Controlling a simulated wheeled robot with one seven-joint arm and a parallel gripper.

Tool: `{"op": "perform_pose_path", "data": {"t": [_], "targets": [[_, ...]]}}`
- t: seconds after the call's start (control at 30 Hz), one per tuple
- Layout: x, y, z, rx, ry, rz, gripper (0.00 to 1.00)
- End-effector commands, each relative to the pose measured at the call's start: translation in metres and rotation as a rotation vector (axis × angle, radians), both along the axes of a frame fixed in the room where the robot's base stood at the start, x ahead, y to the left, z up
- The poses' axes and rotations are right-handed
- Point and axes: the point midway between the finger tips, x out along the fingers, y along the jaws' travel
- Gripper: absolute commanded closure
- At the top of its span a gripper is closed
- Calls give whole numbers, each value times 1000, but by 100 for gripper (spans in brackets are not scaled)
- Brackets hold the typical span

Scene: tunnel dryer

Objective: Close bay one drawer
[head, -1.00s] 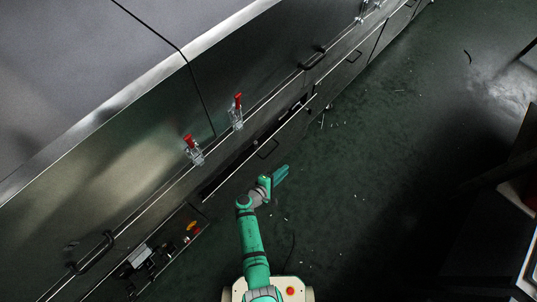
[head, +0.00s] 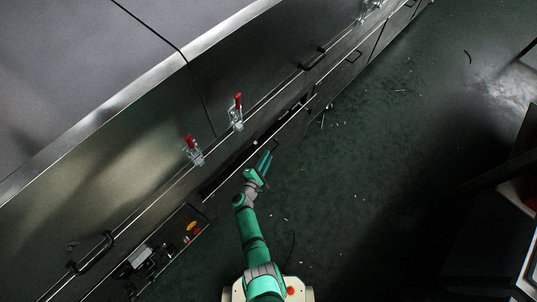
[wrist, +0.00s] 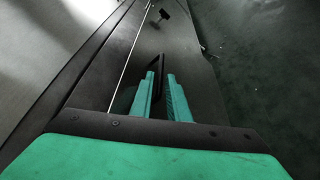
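The bay drawer's grey front (wrist: 182,50), with a bright top edge, runs along the base of the steel dryer (head: 130,120). In the head view a dark gap shows behind the drawer's top edge (head: 222,183), so it appears pulled out a little. Its black handle (wrist: 158,62) is a bar loop on the front; in the head view it shows just past the fingertips (head: 275,143). My gripper (head: 266,158) is at the handle. In the wrist view its green fingers (wrist: 162,76) are parted by a narrow gap, with the handle beside and partly behind the left finger. Contact is unclear.
Two red-handled toggle clamps (head: 192,150) (head: 237,111) sit on the dryer above. An open compartment with parts (head: 150,262) lies at lower left. Other handles (head: 313,58) line the dryer. The green floor (head: 360,170) to the right is mostly clear, with small litter.

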Motion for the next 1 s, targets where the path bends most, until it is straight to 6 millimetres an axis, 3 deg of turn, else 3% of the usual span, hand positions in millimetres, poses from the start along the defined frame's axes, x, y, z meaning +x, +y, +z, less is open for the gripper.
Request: {"op": "perform_pose_path", "data": {"t": [0.2,0.6,0.7,1.0], "targets": [[17,-7,-5,-1,1,1,85],[22,-9,-5,0,0,0,85],[22,-9,-5,0,0,0,100],[22,-9,-6,-1,1,0,100]]}}
